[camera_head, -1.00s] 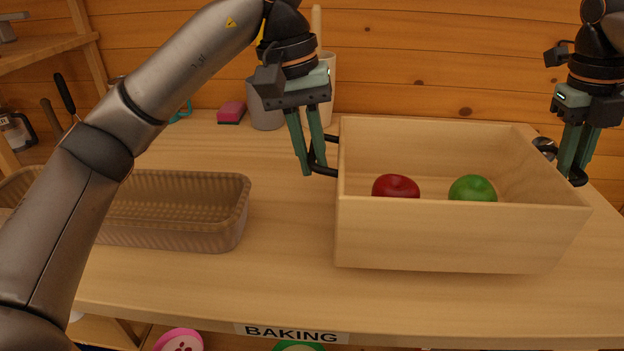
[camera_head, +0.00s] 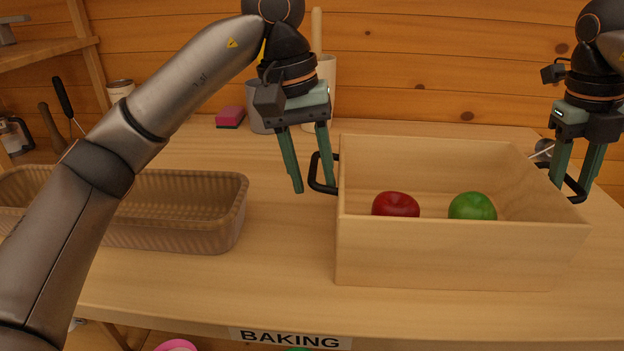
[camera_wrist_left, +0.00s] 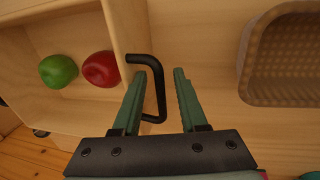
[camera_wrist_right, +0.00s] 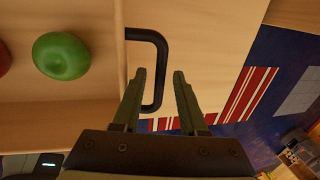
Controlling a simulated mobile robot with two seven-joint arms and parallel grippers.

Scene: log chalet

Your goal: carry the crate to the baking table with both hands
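The open wooden crate (camera_head: 440,255) rests on the baking table (camera_head: 270,270), upright. A red apple (camera_head: 396,204) and a green apple (camera_head: 472,206) lie inside it. My left gripper (camera_head: 309,185) is open at the crate's left black handle (camera_head: 316,178). In the left wrist view this handle (camera_wrist_left: 160,85) passes between the spread fingers. My right gripper (camera_head: 572,180) is open at the right black handle (camera_head: 577,190). In the right wrist view this handle (camera_wrist_right: 161,65) lies between the fingers, which are apart. The crate's underside is hidden.
A ribbed brown baking dish (camera_head: 180,235) stands left of the crate, partly behind my left arm. A pink sponge (camera_head: 230,115) and a grey pot (camera_head: 256,105) stand at the back near the log wall. The BAKING label (camera_head: 290,338) marks the table's front edge.

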